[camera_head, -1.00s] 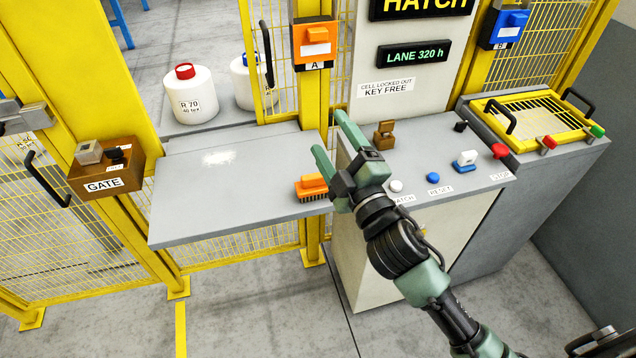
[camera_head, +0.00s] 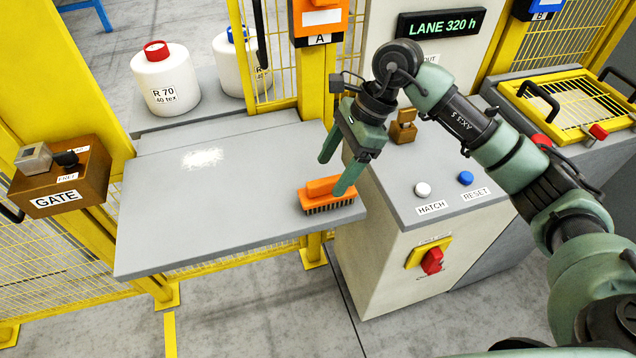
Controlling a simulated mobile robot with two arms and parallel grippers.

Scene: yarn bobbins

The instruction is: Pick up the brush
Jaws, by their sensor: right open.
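The brush (camera_head: 322,190) has an orange body and dark bristles. It lies bristles down near the right front corner of the grey shelf (camera_head: 190,222). My right gripper (camera_head: 333,177) points down over the brush with its green fingers spread. The gripper holds nothing. My left gripper is not in view.
A grey console (camera_head: 440,215) with buttons and a red switch stands right of the shelf. A yellow post (camera_head: 311,95) rises behind the brush. White bobbins (camera_head: 166,82) stand behind the shelf. A brown GATE box (camera_head: 62,178) is at left. The shelf's left part is clear.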

